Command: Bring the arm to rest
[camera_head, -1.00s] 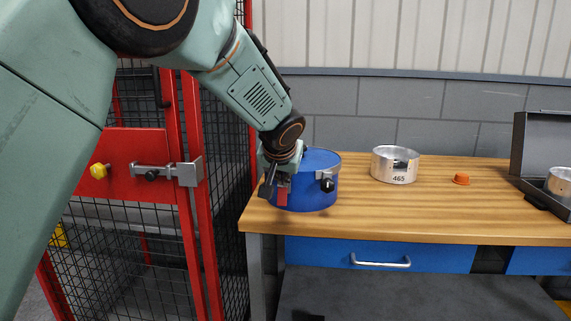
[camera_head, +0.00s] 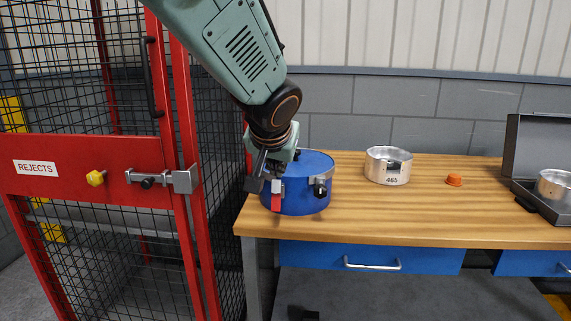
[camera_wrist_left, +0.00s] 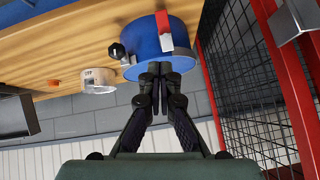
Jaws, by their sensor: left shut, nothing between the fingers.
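My left arm comes in from the top left in the head view. Its gripper (camera_head: 264,172) hangs at the left side of the blue round container (camera_head: 303,192) on the bench. In the left wrist view the gripper's fingers (camera_wrist_left: 157,80) are together with nothing between them, and their tips overlap the blue container (camera_wrist_left: 158,42) in the picture. I cannot tell whether they touch it. The container has a red tab, a metal latch and a black knob on its side. My right gripper is not in view.
The wooden bench (camera_head: 430,222) holds a metal ring marked 465 (camera_head: 388,167), an orange cap (camera_head: 454,180) and an open dark case (camera_head: 538,165) with a metal part. A red-framed mesh cage labelled REJECTS (camera_head: 80,165) stands close at the left, its bolt (camera_head: 150,181) beside the arm.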

